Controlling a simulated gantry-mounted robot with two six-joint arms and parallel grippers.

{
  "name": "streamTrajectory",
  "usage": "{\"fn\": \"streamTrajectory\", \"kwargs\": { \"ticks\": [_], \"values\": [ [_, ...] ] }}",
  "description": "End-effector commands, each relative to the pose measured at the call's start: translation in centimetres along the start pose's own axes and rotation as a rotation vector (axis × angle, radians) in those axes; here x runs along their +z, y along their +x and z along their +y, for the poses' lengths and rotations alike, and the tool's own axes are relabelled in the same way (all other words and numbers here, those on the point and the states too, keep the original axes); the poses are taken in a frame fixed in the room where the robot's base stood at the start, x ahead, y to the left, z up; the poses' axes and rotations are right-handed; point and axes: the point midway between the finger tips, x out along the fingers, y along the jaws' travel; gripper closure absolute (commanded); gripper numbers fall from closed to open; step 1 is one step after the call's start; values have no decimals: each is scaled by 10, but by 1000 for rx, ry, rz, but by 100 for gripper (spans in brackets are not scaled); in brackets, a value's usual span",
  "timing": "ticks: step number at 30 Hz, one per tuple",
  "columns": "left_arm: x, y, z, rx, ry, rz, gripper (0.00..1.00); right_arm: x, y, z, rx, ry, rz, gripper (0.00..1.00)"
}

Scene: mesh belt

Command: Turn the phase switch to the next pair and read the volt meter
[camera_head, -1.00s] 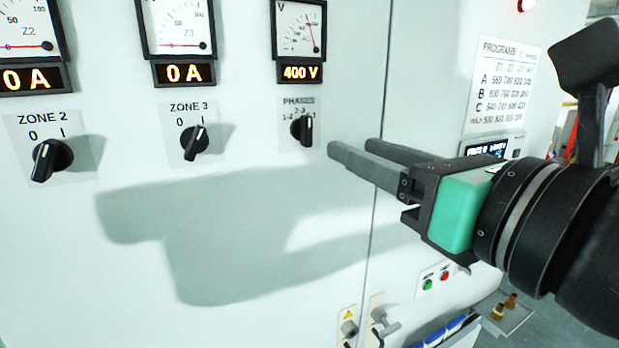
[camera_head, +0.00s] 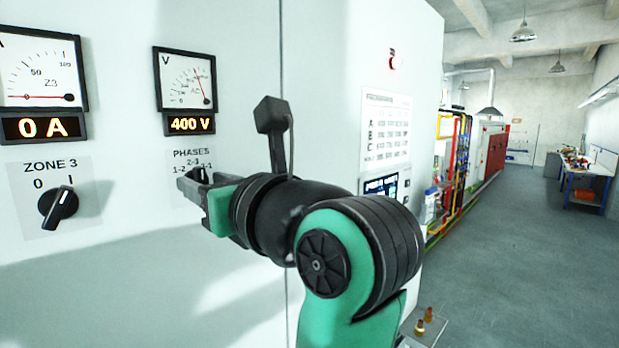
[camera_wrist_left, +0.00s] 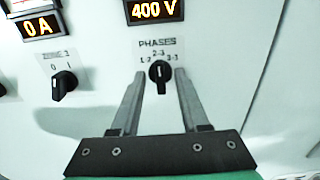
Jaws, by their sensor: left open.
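The phase switch (camera_wrist_left: 160,76) is a black knob below the word PHASES, marked 1-2, 2-3 and 3-1. In the left wrist view its white line points about straight up, toward 2-3. My left gripper (camera_head: 188,184) is open, with a finger on each side of the knob in the left wrist view (camera_wrist_left: 160,80); I cannot tell whether they touch it. In the head view the gripper mostly hides the knob. The volt meter (camera_head: 187,78) above has its needle right of centre, and its display (camera_head: 190,124) reads 400 V. My right gripper is not in view.
Left of the switch are the ZONE 3 knob (camera_head: 58,208) and the Z3 meter (camera_head: 42,68), with a display (camera_head: 38,128) reading 0 A. Open floor lies farther right.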

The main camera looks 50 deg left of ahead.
Motion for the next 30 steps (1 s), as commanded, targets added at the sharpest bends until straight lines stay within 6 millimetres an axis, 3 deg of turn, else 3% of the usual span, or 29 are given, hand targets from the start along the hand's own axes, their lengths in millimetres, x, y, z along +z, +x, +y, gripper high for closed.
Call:
{"fn": "streamTrajectory", "kwargs": {
  "ticks": [6, 14, 30],
  "values": [
    [0, 1, 0, 0, 0, 0, 55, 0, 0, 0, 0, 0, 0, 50],
    [0, 0, 0, 0, 0, 0, 100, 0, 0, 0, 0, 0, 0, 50],
    [1, 0, 0, 1, 37, 0, 100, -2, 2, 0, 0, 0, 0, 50]
  ]
}}
